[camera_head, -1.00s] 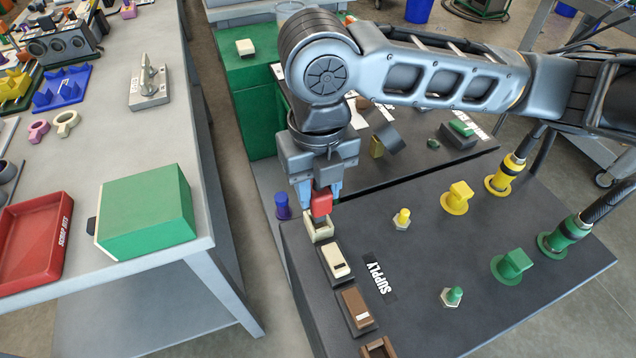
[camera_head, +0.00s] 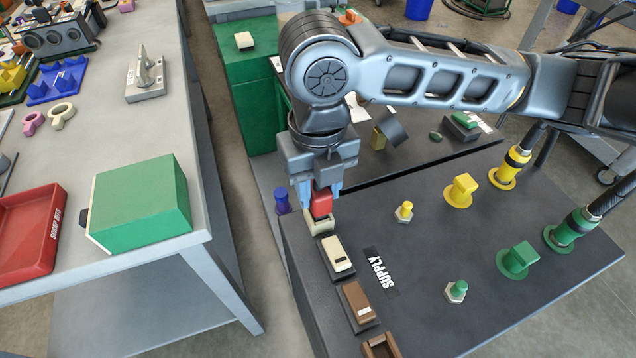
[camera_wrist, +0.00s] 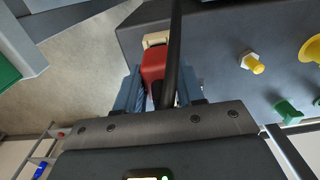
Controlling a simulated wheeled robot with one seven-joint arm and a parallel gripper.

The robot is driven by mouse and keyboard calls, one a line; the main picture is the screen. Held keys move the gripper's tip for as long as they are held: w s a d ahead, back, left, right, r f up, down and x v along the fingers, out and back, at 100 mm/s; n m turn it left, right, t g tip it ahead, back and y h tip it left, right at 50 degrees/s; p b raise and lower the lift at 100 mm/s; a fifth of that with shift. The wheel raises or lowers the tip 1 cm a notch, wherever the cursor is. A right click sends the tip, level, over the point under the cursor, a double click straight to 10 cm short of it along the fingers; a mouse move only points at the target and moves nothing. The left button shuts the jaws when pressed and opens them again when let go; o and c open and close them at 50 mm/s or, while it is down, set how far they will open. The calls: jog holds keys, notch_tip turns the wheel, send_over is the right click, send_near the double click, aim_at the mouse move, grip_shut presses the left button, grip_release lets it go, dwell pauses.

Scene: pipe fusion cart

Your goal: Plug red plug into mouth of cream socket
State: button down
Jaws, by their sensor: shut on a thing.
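My gripper (camera_head: 320,197) is shut on the red plug (camera_head: 321,204), with its blue fingers on either side of it. The cream socket (camera_head: 319,225) sits at the far left corner of the dark cart top, right below the plug. The plug's lower end is at or just over the socket's mouth; I cannot tell whether it is inside. In the wrist view the red plug (camera_wrist: 153,66) lies between the fingers, partly behind a dark bar, and the cream socket (camera_wrist: 155,40) shows at its end. The mouth is hidden.
A cream block (camera_head: 337,254) and a brown block (camera_head: 358,302) stand in line nearer along the left edge. A SUPPLY label (camera_head: 380,270), yellow fittings (camera_head: 462,190) and green fittings (camera_head: 518,260) occupy the cart top.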

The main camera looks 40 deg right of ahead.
jog(key=shift+f+b, duration=0.55)
jog(key=shift+f, duration=0.15)
jog(key=c, duration=0.6)
grip_release()
notch_tip(320, 180, up, 8)
jog(key=shift+f+p, duration=0.1)
jog(key=shift+p, duration=0.2)
jog(key=shift+s, duration=0.1)
